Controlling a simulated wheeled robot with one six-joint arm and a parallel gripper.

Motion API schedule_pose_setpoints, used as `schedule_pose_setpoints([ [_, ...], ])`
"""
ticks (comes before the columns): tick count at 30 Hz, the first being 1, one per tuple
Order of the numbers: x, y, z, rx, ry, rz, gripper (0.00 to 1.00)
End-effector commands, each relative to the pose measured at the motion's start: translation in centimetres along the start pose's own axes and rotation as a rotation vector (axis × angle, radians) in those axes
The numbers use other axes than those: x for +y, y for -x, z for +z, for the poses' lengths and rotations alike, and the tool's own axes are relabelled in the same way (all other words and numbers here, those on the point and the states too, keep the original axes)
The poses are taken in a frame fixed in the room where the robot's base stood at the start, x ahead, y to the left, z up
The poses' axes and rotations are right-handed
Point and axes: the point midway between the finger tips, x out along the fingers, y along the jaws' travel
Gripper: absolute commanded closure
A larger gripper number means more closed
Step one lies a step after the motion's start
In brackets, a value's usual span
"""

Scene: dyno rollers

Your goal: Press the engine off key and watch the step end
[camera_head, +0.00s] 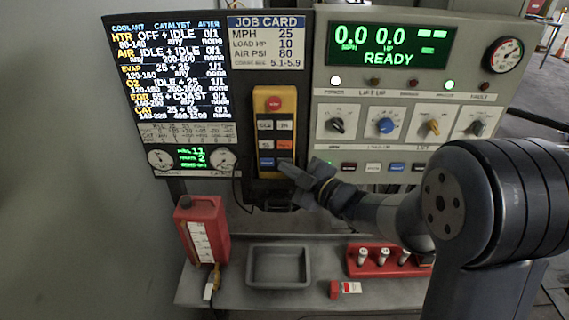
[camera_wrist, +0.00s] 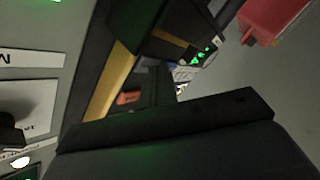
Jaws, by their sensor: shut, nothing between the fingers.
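A yellow key pendant (camera_head: 259,104) hangs below the job card, with a red button (camera_head: 274,103) on top and rows of small keys. Its lower keys include an orange-red one (camera_head: 284,145) and a blue one (camera_head: 267,162); I cannot read which is engine off. My gripper (camera_head: 287,168) is shut and empty, its tip at the pendant's lower right, covering part of the bottom right key. Contact cannot be told. In the wrist view the dark fingers (camera_wrist: 180,118) lie across the pendant's yellow edge (camera_wrist: 108,85) and an orange-red key (camera_wrist: 128,97).
The green display (camera_head: 388,50) reads 0.0 MPH, 0.0 HP and READY. A step list screen (camera_head: 170,70) is at left. Knobs (camera_head: 386,125) line the right panel. Below, a shelf holds a red jug (camera_head: 203,225), a grey tray (camera_head: 279,248) and a red vial rack (camera_head: 372,268).

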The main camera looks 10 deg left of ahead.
Motion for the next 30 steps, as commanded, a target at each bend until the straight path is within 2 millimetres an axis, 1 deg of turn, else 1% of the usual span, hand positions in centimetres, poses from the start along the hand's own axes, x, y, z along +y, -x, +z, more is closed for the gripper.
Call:
schedule_pose_setpoints([
  [8,-0.1,0.1,0.0,-0.001,0.000,0.000,1.00],
  [16,-0.9,1.1,-0.7,-0.001,0.000,0.000,1.00],
  [26,-0.9,1.2,-0.8,-0.001,-0.001,-0.001,1.00],
  [30,-1.3,1.7,-1.2,0.000,0.001,0.000,1.00],
])
